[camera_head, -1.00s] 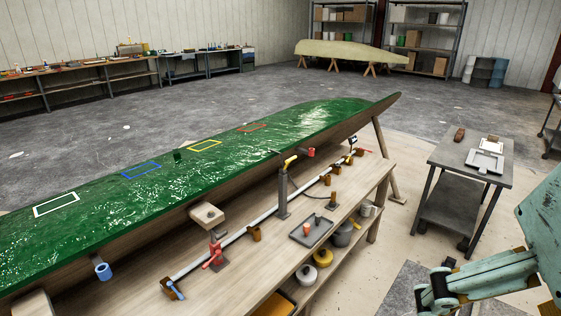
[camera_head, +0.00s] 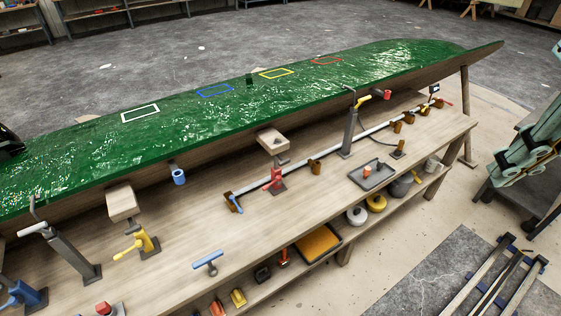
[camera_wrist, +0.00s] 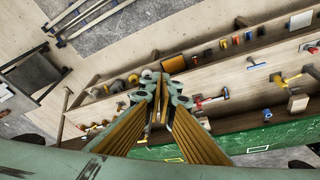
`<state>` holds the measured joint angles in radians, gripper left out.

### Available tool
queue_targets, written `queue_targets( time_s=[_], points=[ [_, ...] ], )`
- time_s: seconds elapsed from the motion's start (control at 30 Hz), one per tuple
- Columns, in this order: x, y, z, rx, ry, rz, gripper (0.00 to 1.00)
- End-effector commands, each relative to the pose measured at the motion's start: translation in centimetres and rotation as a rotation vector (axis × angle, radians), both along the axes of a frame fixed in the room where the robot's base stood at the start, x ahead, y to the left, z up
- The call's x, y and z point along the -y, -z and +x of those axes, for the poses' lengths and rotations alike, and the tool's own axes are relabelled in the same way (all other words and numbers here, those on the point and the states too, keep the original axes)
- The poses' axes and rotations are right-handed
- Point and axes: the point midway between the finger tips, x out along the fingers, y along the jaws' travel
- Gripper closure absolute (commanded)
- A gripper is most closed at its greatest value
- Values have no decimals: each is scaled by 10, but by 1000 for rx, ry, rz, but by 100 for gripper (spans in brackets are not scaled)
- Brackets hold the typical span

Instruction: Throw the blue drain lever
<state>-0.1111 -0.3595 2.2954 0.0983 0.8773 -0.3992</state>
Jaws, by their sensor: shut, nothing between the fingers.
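Several blue parts show in the head view. A blue T-shaped handle (camera_head: 208,258) stands on the bench's front half. A small blue-handled piece (camera_head: 233,203) sits at the near end of the pale pipe (camera_head: 322,151). A blue fitting (camera_head: 22,293) is at the lower left edge, partly cut off. I cannot tell for sure which is the drain lever. The T-shaped handle also shows in the wrist view (camera_wrist: 256,64). My gripper (camera_wrist: 160,82) is shut and empty, in the air above the bench area, apart from all of these.
The green hull mould (camera_head: 200,112) runs along the back of the bench (camera_head: 180,270). Red (camera_head: 274,182) and yellow (camera_head: 140,243) levers, a grey post (camera_head: 350,132) and a tray (camera_head: 373,176) stand on it. A metal frame (camera_head: 500,275) lies on the floor at right.

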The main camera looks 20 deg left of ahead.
Motion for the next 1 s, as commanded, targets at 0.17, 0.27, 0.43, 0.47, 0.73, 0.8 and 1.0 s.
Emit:
queue_targets(
  time_s=[0.17,0.27,0.43,0.47,0.73,0.8,1.0],
  points=[
    [-22,-10,34,3,-112,-8,100],
    [-35,-14,52,7,-173,-12,100],
    [-58,-20,82,16,-281,-20,100],
    [-62,-21,88,18,-298,-21,100],
    [-103,-25,134,36,-466,-31,100],
    [-114,-25,146,41,-510,-34,100],
    [-147,-23,178,57,-633,-41,100]
  ],
)
